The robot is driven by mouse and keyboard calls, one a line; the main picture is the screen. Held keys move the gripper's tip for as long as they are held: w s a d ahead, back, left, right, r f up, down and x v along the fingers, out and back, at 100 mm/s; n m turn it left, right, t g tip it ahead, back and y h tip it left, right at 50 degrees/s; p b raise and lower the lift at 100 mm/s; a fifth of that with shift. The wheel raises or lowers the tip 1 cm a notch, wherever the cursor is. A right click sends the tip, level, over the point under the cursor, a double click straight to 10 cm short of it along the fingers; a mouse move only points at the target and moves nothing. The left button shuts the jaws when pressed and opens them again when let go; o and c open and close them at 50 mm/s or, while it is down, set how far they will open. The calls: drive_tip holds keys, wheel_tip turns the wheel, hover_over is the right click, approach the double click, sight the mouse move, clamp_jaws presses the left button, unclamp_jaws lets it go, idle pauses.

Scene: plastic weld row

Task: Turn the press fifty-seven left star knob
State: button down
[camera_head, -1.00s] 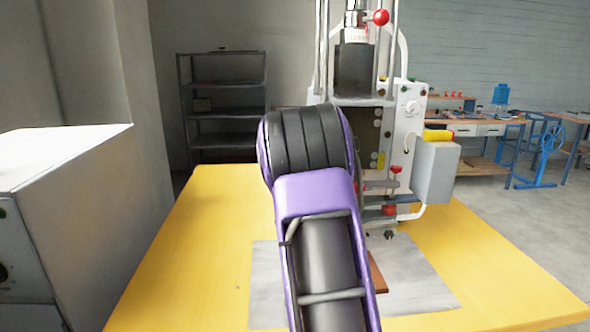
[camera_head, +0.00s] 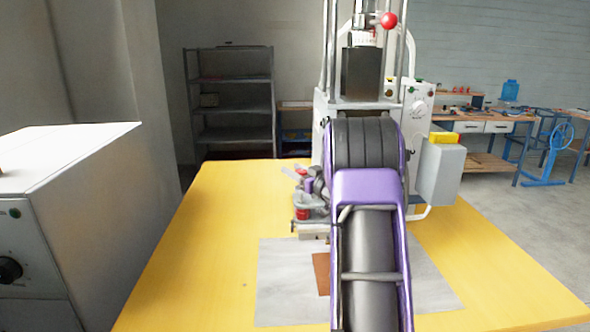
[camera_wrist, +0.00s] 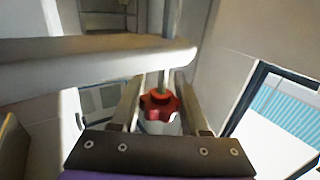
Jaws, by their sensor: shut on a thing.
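The red star knob (camera_wrist: 160,103) sits between the two fingers of my gripper (camera_wrist: 158,92) in the wrist view. The fingers are shut on it, one on each side, and a thin rod shows above it. In the head view the press (camera_head: 362,75) stands at the back of the yellow table, partly hidden behind my purple and black arm. My wrist and gripper (camera_head: 313,187) show small at the press's lower left. A red part (camera_head: 302,213) shows there, too small to tell clearly.
A pale bar (camera_wrist: 100,63) crosses close above the knob in the wrist view. A grey cabinet (camera_head: 90,190) stands at the left of the yellow table (camera_head: 195,255). A grey box (camera_head: 440,175) hangs on the press's right. The table's left part is clear.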

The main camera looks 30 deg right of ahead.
drive_tip(key=shift+c, duration=2.1)
unclamp_jaws()
drive_tip(key=s+d, duration=0.2)
drive_tip(key=s, duration=1.5)
drive_tip(key=shift+s, duration=0.15)
